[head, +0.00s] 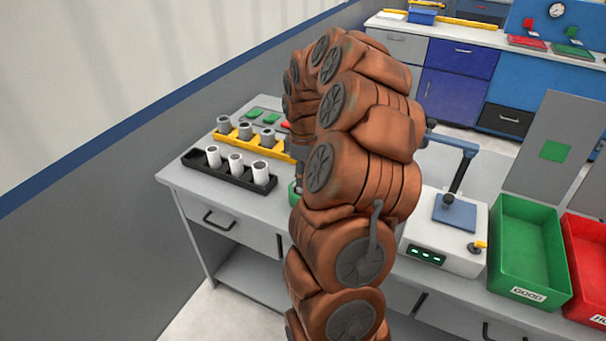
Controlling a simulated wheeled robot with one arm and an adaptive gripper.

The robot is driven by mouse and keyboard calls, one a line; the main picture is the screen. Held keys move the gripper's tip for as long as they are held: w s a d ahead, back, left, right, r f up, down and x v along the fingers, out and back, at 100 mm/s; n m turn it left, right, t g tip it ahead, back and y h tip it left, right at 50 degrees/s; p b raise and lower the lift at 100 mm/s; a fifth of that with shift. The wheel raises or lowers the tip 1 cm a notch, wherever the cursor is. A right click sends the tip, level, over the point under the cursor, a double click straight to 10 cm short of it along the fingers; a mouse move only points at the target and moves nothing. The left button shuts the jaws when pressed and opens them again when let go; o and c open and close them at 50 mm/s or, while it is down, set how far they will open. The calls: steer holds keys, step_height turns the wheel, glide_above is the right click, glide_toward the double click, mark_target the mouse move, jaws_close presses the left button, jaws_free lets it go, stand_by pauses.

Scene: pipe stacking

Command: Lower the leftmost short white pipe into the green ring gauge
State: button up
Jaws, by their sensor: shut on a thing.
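Three short white pipes stand upright in the black tray (193,158) on the left of the bench: a left one (213,156), a middle one (236,163) and a right one (261,173). The tray's left end is empty. My gripper (299,172) shows only as a dark sliver at the left edge of my arm, and it is shut. My arm hides its fingertips and the short white pipe in it. A bit of green (293,188), apparently the green ring gauge, shows just below it; most of it is hidden. I cannot tell whether pipe and gauge touch.
A yellow rack (222,138) with several grey pipes stands behind the black tray. Right of my arm are a white device (446,243) with a dark post, a green bin (525,245) and a red bin (585,262). Cabinets (460,75) stand at the back.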

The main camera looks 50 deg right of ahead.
steer(key=shift+f, duration=0.25)
stand_by(0.4)
steer(key=o, duration=1)
steer(key=shift+o, duration=0.2)
steer(key=shift+r, duration=0.1)
step_height(320, 180, up, 10)
steer(key=shift+r, duration=0.9)
steer(key=shift+a, duration=0.1)
